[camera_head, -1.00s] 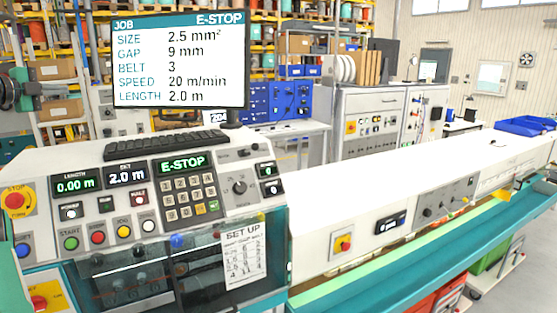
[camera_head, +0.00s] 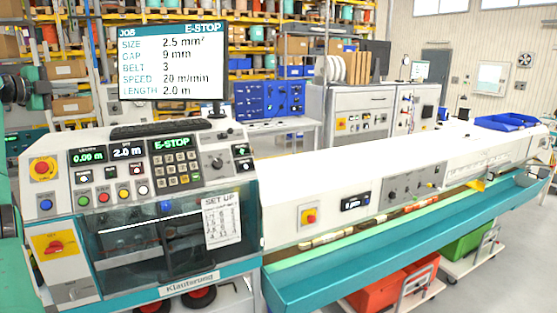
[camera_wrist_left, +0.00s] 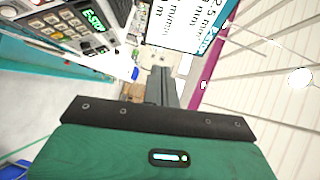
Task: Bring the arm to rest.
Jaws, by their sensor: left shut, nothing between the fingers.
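My left gripper shows in the left wrist view (camera_wrist_left: 163,84) as two dark fingers close together beyond its green body, with nothing between them. In the head view, dark and green parts of my left arm stand at the left edge, beside the monitor; the fingertips are hard to make out there. My right gripper is in neither view.
The white and teal cable machine (camera_head: 350,185) fills the front, with its control panel (camera_head: 160,165) at left. The monitor (camera_head: 171,62) reads E-STOP. A red emergency button (camera_head: 43,169) sits on the panel. Red bins (camera_head: 385,290) and a green bin (camera_head: 468,245) stand below. Floor is clear at right.

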